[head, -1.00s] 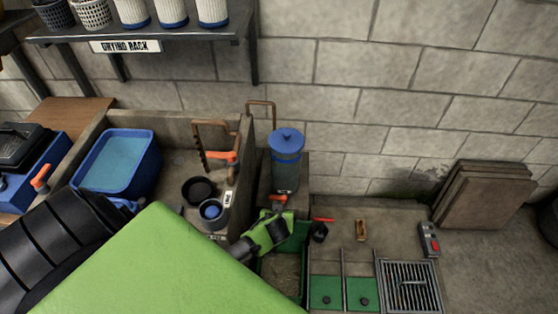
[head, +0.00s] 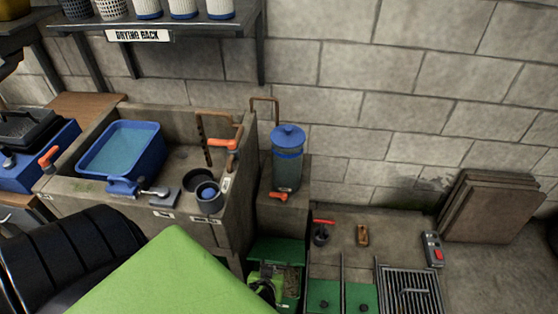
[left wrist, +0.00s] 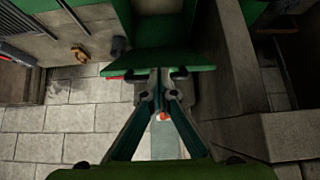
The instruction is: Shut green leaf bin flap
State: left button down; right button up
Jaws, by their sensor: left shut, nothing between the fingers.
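The green leaf bin (head: 303,270) stands below the blue-lidded canister. My left gripper (head: 268,287) is at the bin's front left, partly hidden by my green arm link. In the left wrist view the flap (left wrist: 165,62) is a green panel crossing just beyond the fingertips of my left gripper (left wrist: 160,78). The fingers are together and empty; I cannot tell whether they touch the flap. My right gripper is out of view.
A stone sink (head: 235,205) with a blue basin (head: 122,150) stands left of the bin. The blue canister (head: 287,160) is on a ledge behind it. Green-bottomed compartments (head: 323,295) and a metal grate (head: 410,288) lie to the right.

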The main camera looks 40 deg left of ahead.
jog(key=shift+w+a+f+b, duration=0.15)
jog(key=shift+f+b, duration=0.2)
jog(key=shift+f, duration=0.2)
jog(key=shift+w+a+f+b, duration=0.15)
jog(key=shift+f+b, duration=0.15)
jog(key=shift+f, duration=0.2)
